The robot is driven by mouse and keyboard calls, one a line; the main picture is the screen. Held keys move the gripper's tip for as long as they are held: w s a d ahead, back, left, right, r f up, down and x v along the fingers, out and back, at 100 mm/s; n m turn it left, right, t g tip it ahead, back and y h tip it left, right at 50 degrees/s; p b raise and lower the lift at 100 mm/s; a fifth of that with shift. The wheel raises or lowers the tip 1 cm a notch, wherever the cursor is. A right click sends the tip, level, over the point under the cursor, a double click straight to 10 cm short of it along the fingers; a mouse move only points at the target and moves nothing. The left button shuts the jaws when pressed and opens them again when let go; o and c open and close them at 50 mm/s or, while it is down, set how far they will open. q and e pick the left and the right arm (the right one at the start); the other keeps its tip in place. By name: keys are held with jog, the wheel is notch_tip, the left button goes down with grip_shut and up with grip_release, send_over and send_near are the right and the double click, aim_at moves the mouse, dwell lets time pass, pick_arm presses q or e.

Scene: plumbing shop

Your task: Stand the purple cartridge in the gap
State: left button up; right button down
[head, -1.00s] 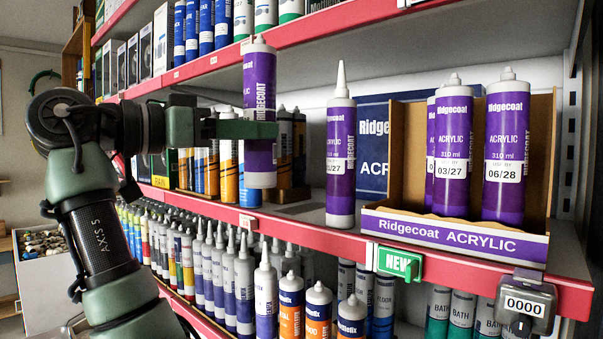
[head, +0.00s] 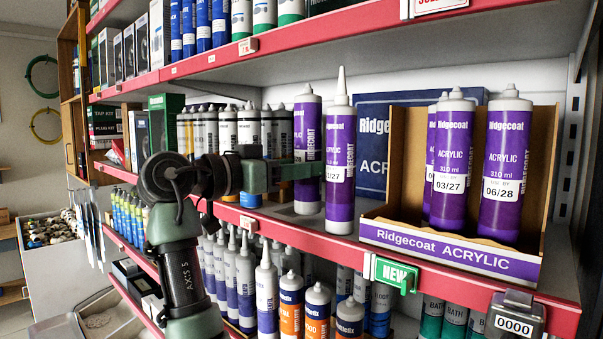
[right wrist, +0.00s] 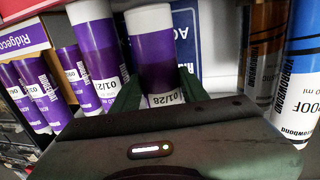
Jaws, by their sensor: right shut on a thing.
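A purple cartridge with a pale cap (head: 308,125) is held upright in my right gripper (head: 303,171), low over the shelf. In the right wrist view the same cartridge (right wrist: 157,57), dated 01/28, sits between the dark fingers (right wrist: 158,96). Its base is near shelf level; I cannot tell whether it touches. Just right of it stands a purple cartridge with a long nozzle (head: 340,165), dated 01/27, which also shows in the right wrist view (right wrist: 97,55). My left gripper is not in view.
A blue Ridgecoat box (head: 372,130) stands behind the nozzle cartridge. White and dark cartridges (head: 228,130) line the shelf to the left. The red shelf edge (head: 330,245) runs in front, with a green NEW tag (head: 396,274). The upper shelf (head: 400,40) is above.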

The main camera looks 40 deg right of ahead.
jog(key=shift+d+f+p, duration=0.2)
jog(key=shift+f+p, duration=0.45)
jog(key=shift+f, duration=0.05)
jog(key=shift+d+f, duration=0.15)
jog(key=shift+f, duration=0.15)
jog(key=shift+f, duration=0.15)
jog(key=c, duration=1)
grip_release()
jog(key=shift+c, duration=0.2)
